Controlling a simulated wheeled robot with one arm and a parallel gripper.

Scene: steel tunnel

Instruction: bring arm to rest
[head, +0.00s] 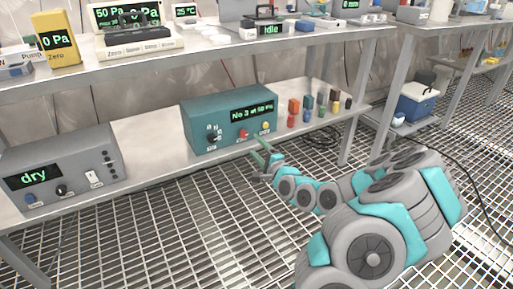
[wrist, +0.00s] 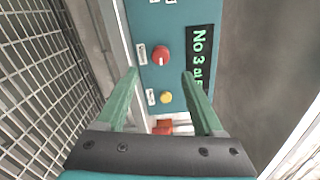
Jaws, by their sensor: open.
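My gripper (head: 265,152) is at the end of my grey and teal arm, in front of the right part of a teal box (head: 200,108) on the lower shelf. In the wrist view my gripper (wrist: 160,72) shows two green fingers spread apart with nothing held between them. Beyond the fingertips are the box's red knob (wrist: 161,55) and yellow button (wrist: 166,97). The box's display (head: 251,112) reads "No 3 at 50 Pg" or similar; the last letters are hard to read. I cannot tell whether the fingers touch the box.
A grey box (head: 62,168) reading "dry" stands left on the lower shelf (head: 150,128). Several small coloured blocks (head: 308,104) stand right of the teal box. Instruments fill the upper shelf (head: 215,55). A blue cooler (head: 415,103) is at right. The grated floor (head: 190,235) in front is clear.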

